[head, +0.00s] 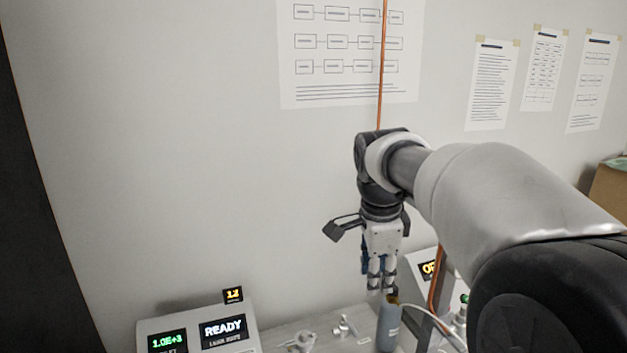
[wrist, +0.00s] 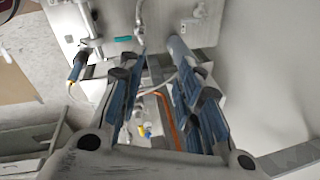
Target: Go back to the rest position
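My gripper (head: 380,288) points down over the bench, with my arm coming in from the right. In the wrist view my gripper (wrist: 160,78) has its two blue-padded fingers spread apart, with nothing held between them. A grey cylinder (head: 389,328) with a tan top stands just below and right of the fingertips in the head view. I cannot tell from the head view whether the fingers touch it.
A console (head: 190,327) reading READY stands at the lower left. Another display box (head: 424,266) sits behind my gripper, partly hidden. Small metal fittings (head: 345,327) lie on the bench. A copper line (head: 382,65) runs up the wall. A cardboard box (head: 610,190) is far right.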

